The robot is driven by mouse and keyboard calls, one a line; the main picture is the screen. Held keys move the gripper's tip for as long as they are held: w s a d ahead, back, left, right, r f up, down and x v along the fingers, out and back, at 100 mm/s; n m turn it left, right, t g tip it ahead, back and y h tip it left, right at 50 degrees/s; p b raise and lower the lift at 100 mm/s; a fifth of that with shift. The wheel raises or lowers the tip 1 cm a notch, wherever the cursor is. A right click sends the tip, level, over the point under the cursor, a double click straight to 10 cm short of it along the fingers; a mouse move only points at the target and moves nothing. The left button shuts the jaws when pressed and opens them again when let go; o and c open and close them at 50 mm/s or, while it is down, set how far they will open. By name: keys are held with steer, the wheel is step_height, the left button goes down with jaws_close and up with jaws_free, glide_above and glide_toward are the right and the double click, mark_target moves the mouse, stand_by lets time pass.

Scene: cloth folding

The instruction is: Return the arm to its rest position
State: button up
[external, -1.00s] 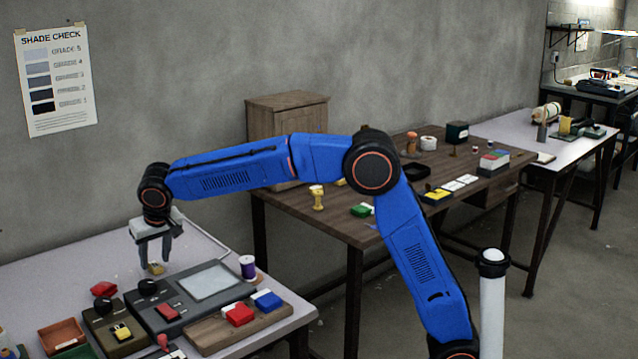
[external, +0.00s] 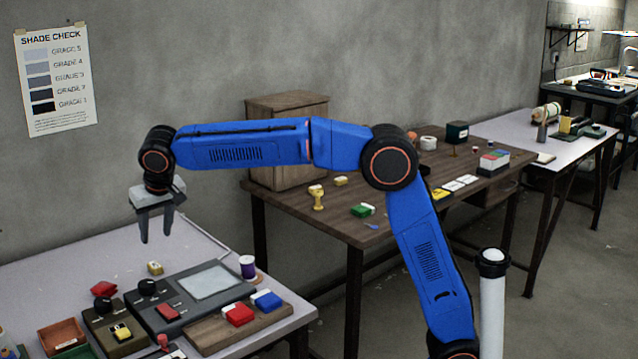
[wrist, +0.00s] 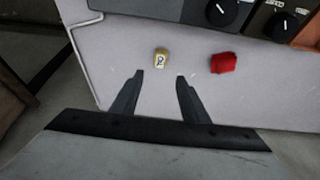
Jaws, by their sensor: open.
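My gripper (external: 157,230) is open and empty, raised above the left table with its fingers pointing down. My blue arm (external: 245,145) reaches left across the scene, with the elbow in front of the wooden table. No cloth can be made out.
A wooden cabinet (external: 280,115) stands behind the arm. A white post (external: 492,305) rises at right. Air around the gripper is clear.

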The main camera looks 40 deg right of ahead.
steer(key=shift+d, duration=0.15)
steer(key=s+d, duration=0.4)
steer(key=d, duration=0.7)
steer(key=s+d, duration=0.4)
steer(key=d, duration=0.7)
steer(key=s+d, duration=0.4)
steer(key=d, duration=0.8)
steer(key=s+d+f, duration=0.7)
steer(key=s+d, duration=0.1)
steer(key=s, duration=0.3)
steer(key=s+d+f, duration=0.7)
steer(key=s+d, duration=0.1)
steer(key=s, duration=0.4)
steer(key=shift+s+d+f, duration=0.2)
steer(key=shift+d, duration=0.1)
steer(key=shift+o, duration=0.6)
steer(key=shift+s+d+f, duration=0.1)
steer(key=shift+s+f, duration=0.25)
steer(key=shift+f, duration=0.05)
steer(key=shift+r, duration=0.1)
